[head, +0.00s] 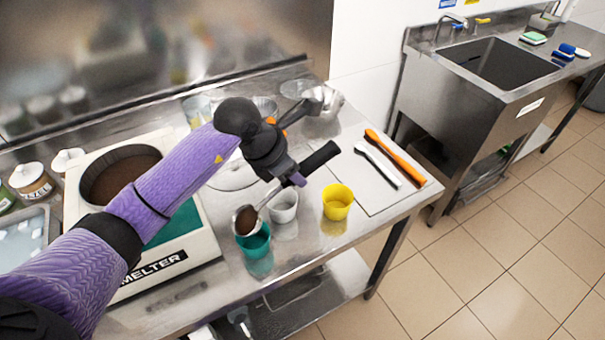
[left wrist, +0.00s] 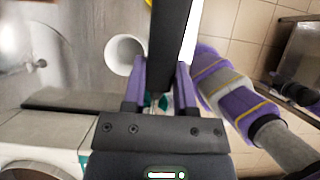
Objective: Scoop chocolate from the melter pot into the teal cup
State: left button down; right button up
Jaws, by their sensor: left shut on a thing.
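My left gripper (head: 290,178) is shut on the black handle (head: 320,157) of a metal ladle. The ladle's round bowl (head: 247,220) holds brown chocolate and is at the mouth of the teal cup (head: 259,246), covering part of its rim. I cannot tell whether bowl and cup touch. The melter pot (head: 95,160) with dark chocolate stands at the left, partly behind my arm. In the left wrist view the handle (left wrist: 170,40) runs between the fingers, and the ladle bowl is hidden. My right gripper is in neither view.
A white cup (head: 283,206) stands close beside the teal cup, with a yellow cup (head: 337,201) farther right. A white and an orange utensil (head: 396,158) lie on a board at the right. The counter's front edge is close to the cups. Labelled jars (head: 31,181) stand at left.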

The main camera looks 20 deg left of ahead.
aim_at(262, 202)
pick_arm(q)
jog(key=s+a+r+t+h+b, duration=0.1)
jog(key=b, duration=0.1)
jog(key=s+a+r+t+h+b, duration=0.1)
jog(key=t+b, duration=0.1)
jog(key=shift+s+a, duration=0.2)
jog(key=shift+s, duration=0.2)
jog(key=s+a+t+h+b, duration=0.1)
jog(key=b, duration=0.2)
jog(key=s+a+r+t+h+b, duration=0.1)
jog(key=b, duration=0.3)
jog(key=shift+s, duration=0.15)
jog(key=shift+s+a+r+t+h+b, duration=0.3)
jog(key=shift+t+h+b, duration=0.2)
jog(key=shift+b, duration=0.3)
jog(key=shift+s+a+r+b, duration=0.1)
jog(key=shift+s+r+b, duration=0.1)
jog(key=shift+r+b, duration=0.1)
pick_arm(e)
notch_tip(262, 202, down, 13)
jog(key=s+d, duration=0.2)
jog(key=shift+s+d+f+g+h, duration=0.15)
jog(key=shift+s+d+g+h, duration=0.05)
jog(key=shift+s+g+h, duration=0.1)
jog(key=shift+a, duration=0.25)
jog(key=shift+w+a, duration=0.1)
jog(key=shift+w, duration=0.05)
